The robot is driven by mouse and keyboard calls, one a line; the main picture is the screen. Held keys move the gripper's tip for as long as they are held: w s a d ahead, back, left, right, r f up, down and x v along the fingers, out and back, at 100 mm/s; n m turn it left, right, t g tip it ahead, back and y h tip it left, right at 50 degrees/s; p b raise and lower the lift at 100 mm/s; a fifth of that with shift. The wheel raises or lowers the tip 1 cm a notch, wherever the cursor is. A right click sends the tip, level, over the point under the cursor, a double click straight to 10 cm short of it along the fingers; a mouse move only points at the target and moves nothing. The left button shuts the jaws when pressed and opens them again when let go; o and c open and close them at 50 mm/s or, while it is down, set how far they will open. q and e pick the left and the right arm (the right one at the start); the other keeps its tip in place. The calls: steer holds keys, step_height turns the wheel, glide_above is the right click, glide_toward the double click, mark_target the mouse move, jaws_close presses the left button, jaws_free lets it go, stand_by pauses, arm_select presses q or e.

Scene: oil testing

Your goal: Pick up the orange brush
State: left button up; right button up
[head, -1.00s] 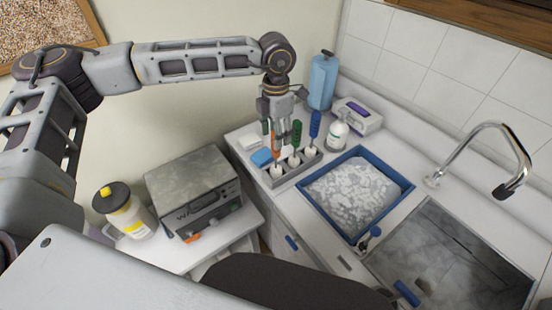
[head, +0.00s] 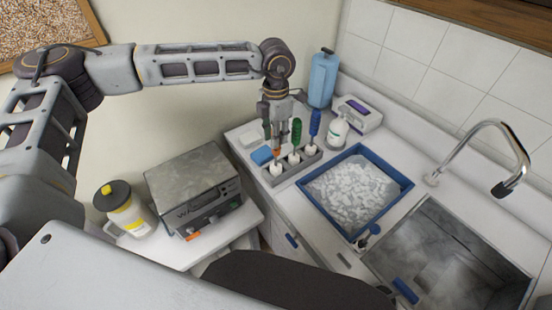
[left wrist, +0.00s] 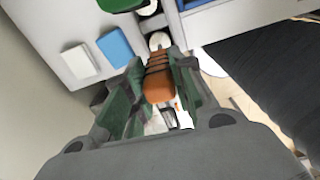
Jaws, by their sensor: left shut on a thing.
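The orange brush (head: 278,152) stands upright in the left slot of a grey rack (head: 311,163) on the counter, with its white lower end in the slot. Its orange handle shows large in the left wrist view (left wrist: 158,80). My left gripper (head: 279,145) points down over the brush and is shut on its handle; in the left wrist view the fingers lie on both sides of the handle. The gripper hides the top of the handle in the head view. My right gripper is not in view.
A green brush (head: 296,133) and a blue brush (head: 314,124) stand close beside in the same rack. A blue sponge (head: 262,155) lies to the left. A blue-rimmed tray (head: 399,190) and a white bottle (head: 338,132) are to the right.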

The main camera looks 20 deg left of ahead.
arm_select(q)
steer(key=shift+c, duration=0.3)
steer(key=shift+r, duration=0.85)
step_height(320, 180, up, 7)
steer(key=shift+f+b, duration=0.1)
steer(key=shift+b, duration=0.85)
steer(key=shift+r, duration=0.75)
